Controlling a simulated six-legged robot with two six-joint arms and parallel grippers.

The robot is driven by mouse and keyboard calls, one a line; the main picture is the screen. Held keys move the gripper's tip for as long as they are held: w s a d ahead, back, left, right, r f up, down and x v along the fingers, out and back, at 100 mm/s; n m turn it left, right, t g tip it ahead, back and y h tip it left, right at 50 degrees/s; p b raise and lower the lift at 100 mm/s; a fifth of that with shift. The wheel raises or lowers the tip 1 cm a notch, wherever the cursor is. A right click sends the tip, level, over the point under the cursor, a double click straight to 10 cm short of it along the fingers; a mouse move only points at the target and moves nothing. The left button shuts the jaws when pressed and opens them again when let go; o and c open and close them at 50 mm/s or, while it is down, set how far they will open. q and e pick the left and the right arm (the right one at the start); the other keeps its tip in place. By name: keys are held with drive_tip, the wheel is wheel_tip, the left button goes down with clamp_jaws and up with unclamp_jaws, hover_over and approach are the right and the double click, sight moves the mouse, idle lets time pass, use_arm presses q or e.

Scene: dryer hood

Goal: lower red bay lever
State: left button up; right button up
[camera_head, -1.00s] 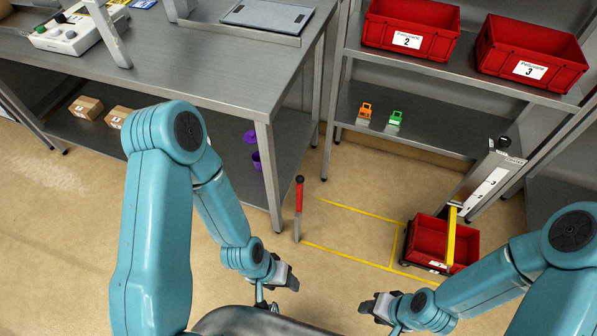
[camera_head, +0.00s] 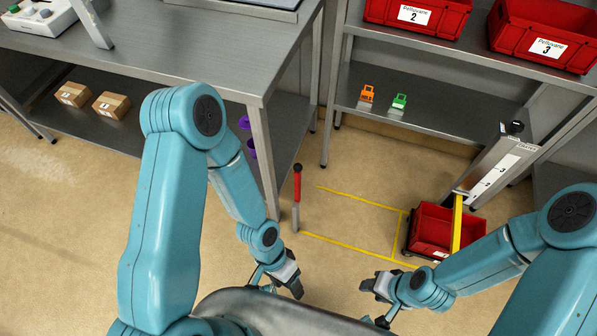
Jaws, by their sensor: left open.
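The red bay lever (camera_head: 297,182) stands upright on the floor at the left end of a yellow-marked bay, beside the steel table's leg. It has a red upper part with a black tip and a grey lower part. My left gripper (camera_head: 297,292) is open and empty, below the lever in the picture and apart from it. My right gripper (camera_head: 366,286) is to the right, below the yellow floor lines; its jaws are too small to judge.
A red crate on a cart (camera_head: 432,228) with a yellow bar stands at the bay's right end. A steel table (camera_head: 215,55) is at left, and a shelf (camera_head: 430,105) with red bins is behind. The floor inside the yellow lines (camera_head: 350,218) is clear.

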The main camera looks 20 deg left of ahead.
use_arm(q)
drive_tip(key=s+a+f+m+g+y+b, duration=0.2)
drive_tip(key=a+f+m+y+b, duration=0.5)
drive_tip(key=f+m+b, duration=0.35)
drive_tip(key=m+t+y+b, duration=0.7)
drive_tip(key=m+t+b, duration=0.7)
drive_tip(key=t, duration=0.6)
approach(299, 171)
drive_tip(key=b+x, duration=0.3)
drive_tip(key=x, duration=0.8)
drive_tip(key=shift+w+a+f, duration=0.1)
drive_tip(key=shift+w+a, duration=0.05)
drive_tip(key=shift+w, duration=0.1)
clamp_jaws()
